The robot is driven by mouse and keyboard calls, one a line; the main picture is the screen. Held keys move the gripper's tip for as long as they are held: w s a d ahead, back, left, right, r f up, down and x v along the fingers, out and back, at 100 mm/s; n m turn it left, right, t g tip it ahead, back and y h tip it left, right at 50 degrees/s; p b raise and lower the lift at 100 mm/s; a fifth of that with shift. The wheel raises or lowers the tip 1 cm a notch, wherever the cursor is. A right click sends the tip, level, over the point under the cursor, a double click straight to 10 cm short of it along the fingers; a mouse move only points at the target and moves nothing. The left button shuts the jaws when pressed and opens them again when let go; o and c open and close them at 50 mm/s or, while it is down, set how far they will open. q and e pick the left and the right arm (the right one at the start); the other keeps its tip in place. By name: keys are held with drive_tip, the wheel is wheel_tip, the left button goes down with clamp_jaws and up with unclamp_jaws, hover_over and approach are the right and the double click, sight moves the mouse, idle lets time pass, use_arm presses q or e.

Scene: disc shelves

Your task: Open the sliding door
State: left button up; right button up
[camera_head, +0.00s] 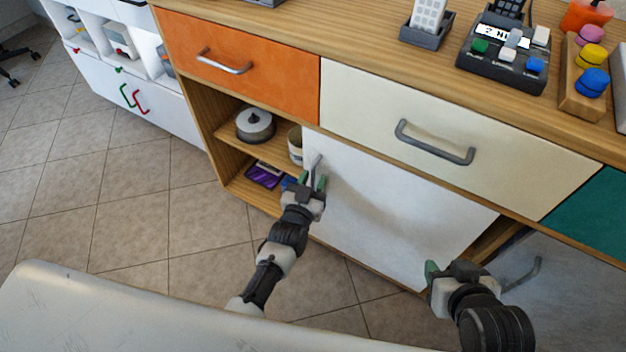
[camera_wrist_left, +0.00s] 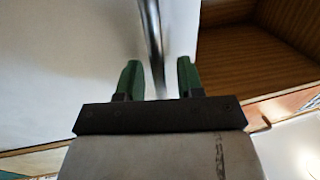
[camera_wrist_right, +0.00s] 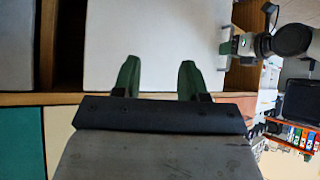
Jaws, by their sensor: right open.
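The white sliding door (camera_head: 385,215) covers the middle of the cabinet's lower part; the shelf compartment to its left is open to view. Its grey bar handle (camera_head: 316,162) is at the door's left edge. My left gripper (camera_head: 312,181) is at this handle. In the left wrist view the handle (camera_wrist_left: 153,40) stands between the two green fingers (camera_wrist_left: 158,80), with gaps visible, so the gripper is open around it. My right gripper (camera_head: 452,268) is near the door's lower right corner. In the right wrist view its fingers (camera_wrist_right: 158,80) are apart and empty, facing the door (camera_wrist_right: 155,35).
The left compartment holds a disc spindle (camera_head: 255,125), a round container (camera_head: 295,145) and a purple case (camera_head: 264,175). Above are an orange drawer (camera_head: 270,75) and a cream drawer (camera_head: 365,95). At right, a grey panel with a handle (camera_head: 525,275) shows. Tiled floor lies in front.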

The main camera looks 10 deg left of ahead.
use_arm(q)
drive_tip(key=s+a+p, duration=0.1)
drive_tip(key=s+p, duration=0.1)
drive_tip(key=s, duration=0.8)
drive_tip(key=shift+s+a+p, duration=0.35)
drive_tip(key=shift+p, duration=0.05)
use_arm(e)
drive_tip(key=s+d+f+g+h, duration=0.1)
drive_tip(key=s+d+g, duration=0.1)
drive_tip(key=s+g, duration=0.3)
drive_tip(key=s, duration=0.2)
drive_tip(key=shift+s+d+f+g, duration=0.3)
drive_tip(key=shift+s+f, duration=0.1)
